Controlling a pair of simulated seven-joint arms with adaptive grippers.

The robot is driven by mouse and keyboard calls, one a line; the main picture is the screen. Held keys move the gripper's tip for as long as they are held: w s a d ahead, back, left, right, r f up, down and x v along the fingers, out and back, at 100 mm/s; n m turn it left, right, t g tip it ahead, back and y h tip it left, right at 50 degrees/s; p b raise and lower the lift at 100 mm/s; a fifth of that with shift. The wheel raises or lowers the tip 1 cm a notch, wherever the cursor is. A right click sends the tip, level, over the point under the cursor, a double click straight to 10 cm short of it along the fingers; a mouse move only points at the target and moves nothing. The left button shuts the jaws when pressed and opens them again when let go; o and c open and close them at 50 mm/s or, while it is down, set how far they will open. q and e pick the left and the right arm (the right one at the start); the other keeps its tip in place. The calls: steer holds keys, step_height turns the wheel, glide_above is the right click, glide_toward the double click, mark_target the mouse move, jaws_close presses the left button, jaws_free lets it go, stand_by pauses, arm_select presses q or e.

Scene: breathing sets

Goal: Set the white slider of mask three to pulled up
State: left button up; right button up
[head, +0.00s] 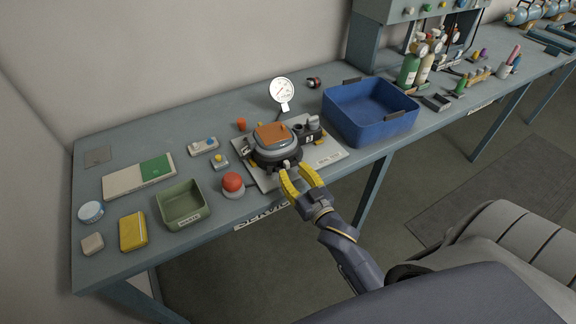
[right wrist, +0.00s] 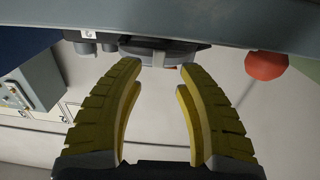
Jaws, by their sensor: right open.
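A dark round mask (head: 277,157) with a grey ring and an orange-brown top sits on a light plate (head: 328,155) on the bench. A black block with a small white label (head: 309,136) is at its right side. A small light piece (head: 286,164) shows at the mask's front; I cannot tell whether it is the white slider. My right gripper (head: 298,179) is open and empty, just in front of the mask. In the right wrist view the mask (right wrist: 158,50) shows partly, beyond the open yellow fingers (right wrist: 160,72). My left gripper is out of view.
A red button (head: 232,184) stands left of the plate and also shows in the right wrist view (right wrist: 266,65). A blue bin (head: 369,125) is to the right, a round gauge (head: 283,91) behind. A green tray (head: 182,208) stands at the left.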

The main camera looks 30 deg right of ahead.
steer(key=s, duration=0.7)
steer(key=shift+s, duration=0.25)
steer(key=shift+a, duration=0.1)
steer(key=s+f+n+g, duration=0.1)
steer(key=s+f+g, duration=0.2)
steer(key=f, duration=1)
steer(key=s+a+f+g, duration=0.1)
steer(key=s+f+g, duration=0.15)
steer(key=f, duration=1.05)
steer(key=s+f+n+g, duration=0.1)
steer(key=s+f+g, duration=0.25)
steer(key=f, duration=0.95)
steer(key=s+a+f+n+g, duration=0.1)
steer(key=s+f+g, duration=0.2)
steer(key=s+f, duration=0.9)
steer(key=s+a+f+n+g, duration=0.1)
steer(key=s+f+g, duration=0.3)
steer(key=s+f, duration=0.8)
steer(key=s, duration=0.5)
steer(key=shift+s+g, duration=0.25)
steer(key=shift+g, duration=0.05)
